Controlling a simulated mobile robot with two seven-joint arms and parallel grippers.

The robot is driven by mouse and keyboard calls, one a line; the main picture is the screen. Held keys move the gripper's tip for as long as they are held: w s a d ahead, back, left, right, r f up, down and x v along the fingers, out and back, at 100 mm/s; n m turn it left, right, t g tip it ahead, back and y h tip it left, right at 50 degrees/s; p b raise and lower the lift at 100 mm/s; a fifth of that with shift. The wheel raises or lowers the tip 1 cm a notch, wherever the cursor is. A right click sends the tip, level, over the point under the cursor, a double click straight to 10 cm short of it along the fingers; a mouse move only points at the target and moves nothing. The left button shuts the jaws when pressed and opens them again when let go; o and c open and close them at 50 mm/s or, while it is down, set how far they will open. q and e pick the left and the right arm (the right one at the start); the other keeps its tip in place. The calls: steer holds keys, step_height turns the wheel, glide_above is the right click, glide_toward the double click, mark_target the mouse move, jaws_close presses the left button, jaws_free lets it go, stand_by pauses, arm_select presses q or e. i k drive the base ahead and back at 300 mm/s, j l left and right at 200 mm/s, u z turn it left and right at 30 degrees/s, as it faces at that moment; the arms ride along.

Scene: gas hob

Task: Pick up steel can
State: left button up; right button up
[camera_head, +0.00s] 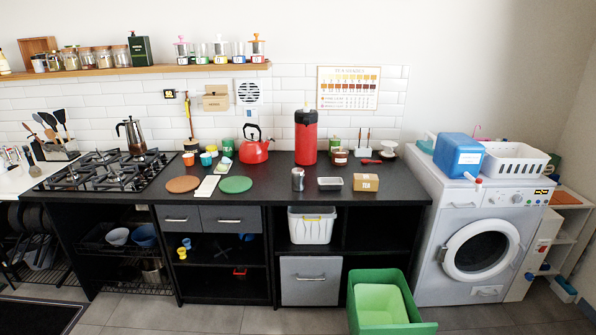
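A small silver steel can (298,179) stands upright near the front edge of the black countertop (270,182). It is in front of the tall red canister and to the left of a shallow grey tray. Neither of my grippers is in view. Nothing touches the can.
A tall red canister (306,140) and a red kettle (254,148) stand behind the can. A grey tray (330,184) and a tan tea box (365,182) lie to its right. A green bin (377,308) stands on the floor in front. A gas hob (103,171) is at left.

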mark_target(298, 174)
steer(key=i+j+z, duration=0.35)
steer(key=i, duration=0.2)
steer(key=i+j+z, duration=0.35)
steer(key=i, duration=0.15)
steer(key=i+j+z, duration=0.35)
steer(key=i+j, duration=0.1)
steer(key=i, duration=0.05)
